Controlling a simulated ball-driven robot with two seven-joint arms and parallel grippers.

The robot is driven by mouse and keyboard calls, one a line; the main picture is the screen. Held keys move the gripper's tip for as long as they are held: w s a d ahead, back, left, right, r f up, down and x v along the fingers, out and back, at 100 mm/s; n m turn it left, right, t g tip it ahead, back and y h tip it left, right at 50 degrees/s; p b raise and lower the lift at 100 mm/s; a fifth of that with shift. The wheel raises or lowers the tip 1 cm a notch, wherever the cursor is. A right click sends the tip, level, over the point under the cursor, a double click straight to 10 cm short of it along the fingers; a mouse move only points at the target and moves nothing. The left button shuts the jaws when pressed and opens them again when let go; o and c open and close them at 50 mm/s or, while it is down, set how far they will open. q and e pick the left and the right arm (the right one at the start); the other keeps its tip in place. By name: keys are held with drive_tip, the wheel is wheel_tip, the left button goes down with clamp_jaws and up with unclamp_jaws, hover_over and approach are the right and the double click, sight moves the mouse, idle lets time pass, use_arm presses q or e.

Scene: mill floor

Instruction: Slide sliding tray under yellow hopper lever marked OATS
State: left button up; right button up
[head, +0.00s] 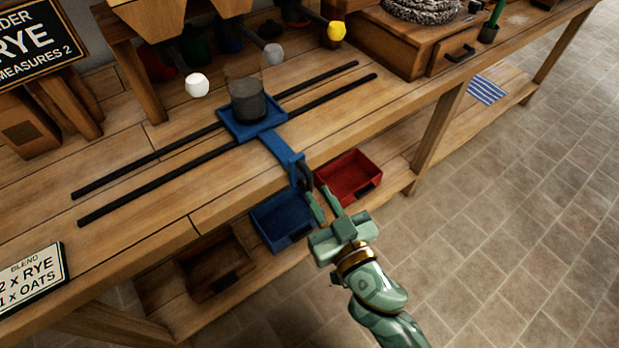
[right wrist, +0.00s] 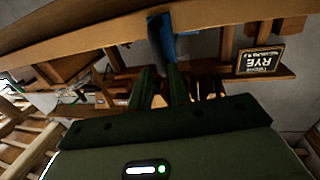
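The blue sliding tray (head: 268,124) sits across two dark rails, below and between the white and grey lever knobs. A dark round cup (head: 250,105) stands on it. The yellow lever knob (head: 336,31) is farther right and back; no OATS label is readable. My right gripper (head: 315,188) is at the handle's lower end, its fingers apart. In the right wrist view the blue handle part (right wrist: 167,40) lies just beyond the fingertips (right wrist: 162,70). My left gripper is out of view.
The white knob (head: 196,85) and grey knob (head: 273,54) hang over the bench. The rails (head: 330,93) are clear right of the tray. A red bin (head: 348,178) and blue bin (head: 283,220) sit below. A wooden mill box (head: 395,45) stands at the back right.

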sight(311, 183)
drive_tip(key=x, duration=0.5)
drive_tip(key=shift+w+a, duration=0.1)
drive_tip(key=shift+w, duration=0.1)
drive_tip(key=shift+c, duration=0.3)
clamp_jaws()
drive_tip(key=w+d+p, duration=0.3)
drive_tip(key=w+d, duration=0.4)
drive_tip(key=d, duration=0.2)
drive_tip(key=shift+d, duration=0.4)
drive_tip(key=shift+o, duration=0.3)
unclamp_jaws()
